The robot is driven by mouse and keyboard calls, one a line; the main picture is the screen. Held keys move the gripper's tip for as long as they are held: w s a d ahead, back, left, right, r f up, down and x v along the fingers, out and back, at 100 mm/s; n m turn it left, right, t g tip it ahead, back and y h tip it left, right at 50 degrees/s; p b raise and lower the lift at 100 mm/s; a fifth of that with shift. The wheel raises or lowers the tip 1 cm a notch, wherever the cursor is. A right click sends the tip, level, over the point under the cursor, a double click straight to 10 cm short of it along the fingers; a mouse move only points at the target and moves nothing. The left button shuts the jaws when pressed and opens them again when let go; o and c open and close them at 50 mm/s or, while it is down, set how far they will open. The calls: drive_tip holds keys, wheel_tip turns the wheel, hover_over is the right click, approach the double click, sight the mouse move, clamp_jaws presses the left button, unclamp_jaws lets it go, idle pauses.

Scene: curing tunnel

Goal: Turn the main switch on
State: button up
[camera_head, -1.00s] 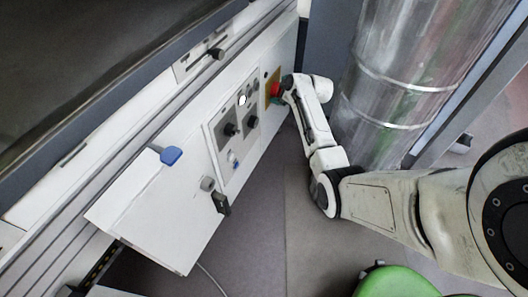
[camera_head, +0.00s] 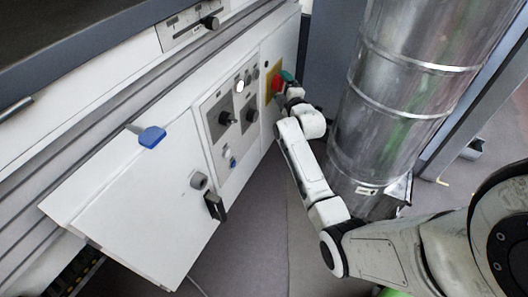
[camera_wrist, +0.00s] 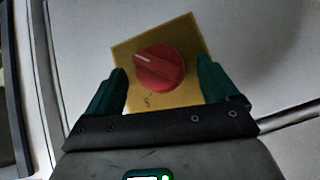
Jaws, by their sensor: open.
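The main switch is a red rotary knob (camera_wrist: 158,68) on a yellow square plate (camera_wrist: 190,40), fixed to the white cabinet front. In the wrist view a white line on the knob points to the upper left. In the head view the red knob (camera_head: 276,83) is at the right end of the control panel, partly covered by my gripper. My gripper (camera_wrist: 160,85) is open, with one green finger on each side of the knob. Both fingers lie over the plate's edges, and I cannot tell whether they touch the knob.
A grey control panel (camera_head: 216,106) with several black knobs and buttons is left of the switch. A blue handle (camera_head: 152,137) and a black latch (camera_head: 215,206) stick out of the cabinet. A large metal duct (camera_head: 400,90) stands close to my arm's right. Grey floor (camera_head: 250,240) is free below.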

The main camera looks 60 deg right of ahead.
drive_tip(key=r+p+v, duration=0.1)
drive_tip(key=p+v, duration=0.2)
drive_tip(key=v, duration=0.8)
drive_tip(key=s+a+r+m+g+y+p, duration=0.1)
drive_tip(key=a+m+g+y+p, duration=0.1)
drive_tip(key=a+y+p, duration=0.2)
drive_tip(key=s+a+r+m+g+y+p, duration=0.1)
drive_tip(key=a+r+m+g+y+p, duration=0.1)
drive_tip(key=a+p, duration=0.8)
drive_tip(key=shift+a+r+g+y, duration=0.3)
drive_tip(key=shift+a+g+y, duration=0.75)
drive_tip(key=shift+a, duration=2.8)
drive_tip(key=shift+t+y, duration=0.35)
drive_tip(key=s+a+r+m+g+y+p, duration=0.1)
drive_tip(key=s+a+r+m+g+p, duration=0.1)
drive_tip(key=s, duration=0.5)
drive_tip(key=s+a+r+m+g+y+p, duration=0.1)
drive_tip(key=s+a+r+m+g+p, duration=0.1)
drive_tip(key=s+a+r+g+p, duration=0.2)
drive_tip(key=s+a+r+p, duration=0.2)
drive_tip(key=s+a+p, duration=0.1)
drive_tip(key=a, duration=0.1)
drive_tip(key=shift+a+r+g, duration=0.3)
drive_tip(key=shift+r, duration=0.1)
